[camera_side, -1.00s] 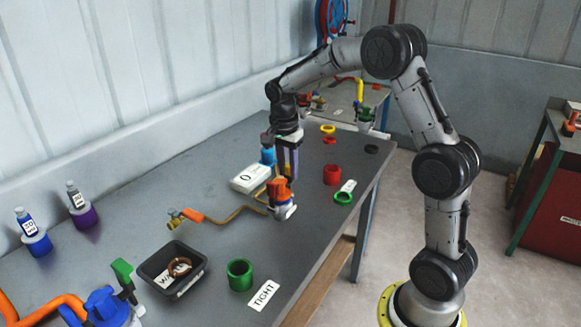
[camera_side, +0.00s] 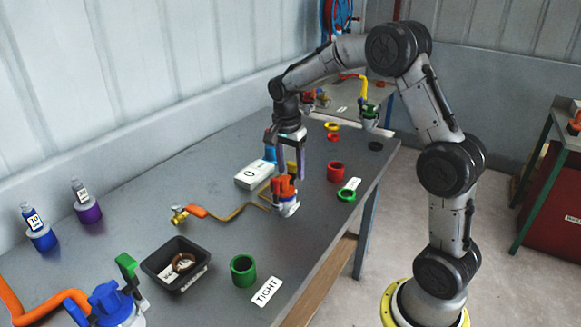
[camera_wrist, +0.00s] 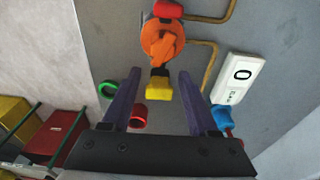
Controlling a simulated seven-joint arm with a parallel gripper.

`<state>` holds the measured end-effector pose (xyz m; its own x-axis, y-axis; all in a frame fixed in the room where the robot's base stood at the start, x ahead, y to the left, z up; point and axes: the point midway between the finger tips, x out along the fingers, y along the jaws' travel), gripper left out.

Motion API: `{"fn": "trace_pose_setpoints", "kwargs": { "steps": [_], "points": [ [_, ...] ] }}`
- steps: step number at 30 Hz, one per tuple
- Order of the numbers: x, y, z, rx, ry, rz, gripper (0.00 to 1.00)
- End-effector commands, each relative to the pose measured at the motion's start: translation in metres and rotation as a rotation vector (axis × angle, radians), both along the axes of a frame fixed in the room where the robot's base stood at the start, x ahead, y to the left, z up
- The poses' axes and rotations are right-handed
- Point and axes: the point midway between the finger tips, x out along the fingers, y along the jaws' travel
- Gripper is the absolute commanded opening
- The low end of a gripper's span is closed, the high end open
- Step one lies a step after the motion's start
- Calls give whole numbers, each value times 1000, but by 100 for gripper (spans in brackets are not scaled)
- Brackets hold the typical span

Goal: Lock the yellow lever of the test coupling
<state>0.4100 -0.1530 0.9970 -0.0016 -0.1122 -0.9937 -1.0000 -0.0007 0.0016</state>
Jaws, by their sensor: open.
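The test coupling (camera_side: 284,188) is an orange body on a white base on the bench. In the wrist view the orange coupling (camera_wrist: 162,42) is at the top centre. Its yellow lever (camera_wrist: 160,90) shows below it, pointing toward my wrist. The lever is also partly visible in the side view (camera_side: 291,167). My gripper (camera_wrist: 159,76) is open and empty, its two purple fingers on either side of the lever in the picture. In the side view my gripper (camera_side: 286,163) points down just above and behind the coupling. I cannot tell whether a finger touches the lever.
A white gauge box (camera_side: 255,175) and a blue part (camera_wrist: 224,117) lie beside the coupling. Red (camera_side: 335,172) and green (camera_side: 347,195) rings stand to the right. A black tray (camera_side: 165,277) is at the front.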

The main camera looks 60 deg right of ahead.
Motion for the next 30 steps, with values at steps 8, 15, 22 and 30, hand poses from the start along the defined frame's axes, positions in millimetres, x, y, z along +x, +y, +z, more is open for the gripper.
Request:
{"fn": "trace_pose_setpoints", "kwargs": {
  "steps": [8, 15, 22, 30],
  "points": [
    [1, 1, 18, -3, -5, 0, 60],
    [1, 7, 67, -2, -6, 0, 60],
    [1, 13, 112, -1, -4, 0, 60],
    [1, 16, 136, 0, -1, 1, 60]
  ]
}}
